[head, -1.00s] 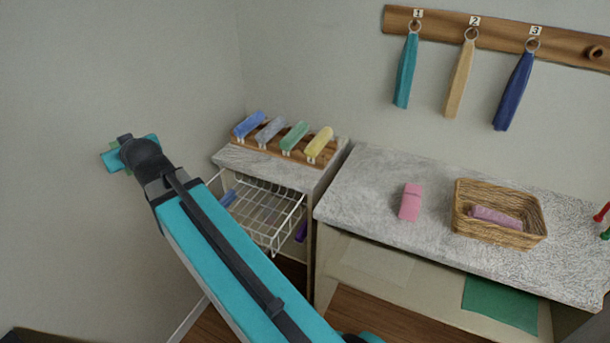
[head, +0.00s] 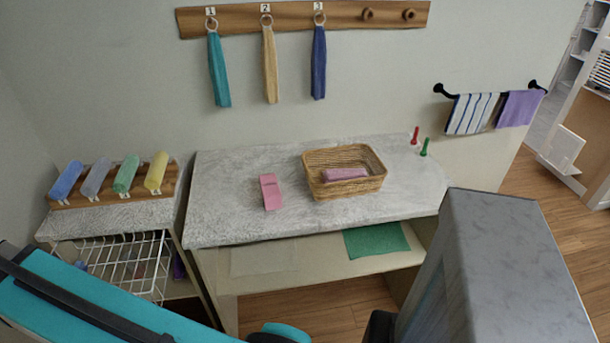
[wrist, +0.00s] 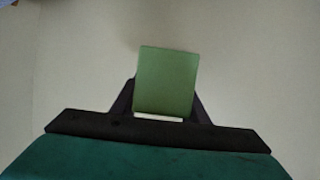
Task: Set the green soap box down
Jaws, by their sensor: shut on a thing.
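The green soap box (wrist: 167,82) shows in the wrist view, held up in my gripper (wrist: 167,112). The gripper is shut on it, with dark finger parts on both sides and a pale strip at the box's lower edge. Behind the box is only a plain pale surface. In the head view my teal arm crosses the lower left, and the gripper and soap box are out of the picture.
A grey counter (head: 230,205) holds a pink block (head: 271,191) and a wicker basket (head: 345,190) with a pink roll. A green mat (head: 376,240) lies on the shelf below. Rolled towels sit on a wooden rack (head: 70,201) above a wire drawer (head: 150,270). A grey-topped block (head: 500,260) stands front right.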

